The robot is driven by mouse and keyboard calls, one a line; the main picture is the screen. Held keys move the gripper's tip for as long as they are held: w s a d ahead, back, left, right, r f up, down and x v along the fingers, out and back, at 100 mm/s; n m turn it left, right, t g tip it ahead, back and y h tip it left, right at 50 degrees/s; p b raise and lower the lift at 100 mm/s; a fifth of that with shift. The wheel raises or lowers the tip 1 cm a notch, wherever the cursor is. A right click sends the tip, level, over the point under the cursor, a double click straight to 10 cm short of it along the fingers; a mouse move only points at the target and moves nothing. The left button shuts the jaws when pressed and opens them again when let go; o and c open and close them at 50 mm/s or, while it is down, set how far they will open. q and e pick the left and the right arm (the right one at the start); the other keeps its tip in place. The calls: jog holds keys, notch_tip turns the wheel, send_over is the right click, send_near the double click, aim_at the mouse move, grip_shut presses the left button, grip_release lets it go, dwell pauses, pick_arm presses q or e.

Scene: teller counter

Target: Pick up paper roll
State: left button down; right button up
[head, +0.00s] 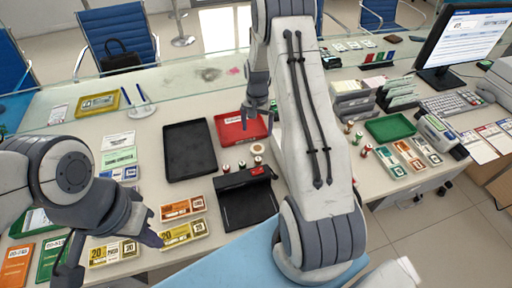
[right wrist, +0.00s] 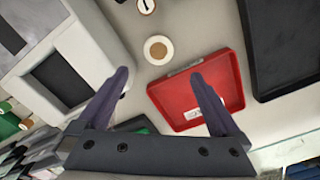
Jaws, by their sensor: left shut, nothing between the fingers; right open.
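The paper roll (head: 258,149) is a small round piece with a pale top and a tan centre. It stands on the counter in front of the red tray. In the right wrist view the paper roll (right wrist: 158,49) lies beyond the fingertips, between their lines and left of the tray. My right gripper (right wrist: 157,88) is open and empty. In the head view my right gripper (head: 257,116) hangs over the red tray, behind the roll and apart from it. My left gripper (head: 148,236) is shut and empty, low on the left near the banknote bundles.
The red tray (head: 231,138) and a black tray (head: 167,151) lie behind and left of the roll. Several small rolls stand near it, beside a black and grey device (head: 247,208). A glass panel edges the counter's far side.

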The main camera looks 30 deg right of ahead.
jog(key=p, duration=0.1)
send_over(257, 148)
jog(key=f, duration=0.5)
jog(key=shift+w+d+f, duration=0.15)
jog(key=shift+w+d, duration=0.05)
jog(key=shift+s+f+p, duration=0.1)
jog(key=shift+f+p, duration=0.2)
notch_tip(257, 148, down, 3)
jog(key=shift+s+a+f+p, duration=0.15)
jog(key=shift+f+p, duration=0.05)
jog(key=shift+p, duration=0.6)
jog(key=shift+f, duration=0.6)
jog(key=c, duration=1.4)
jog(key=shift+r, duration=0.2)
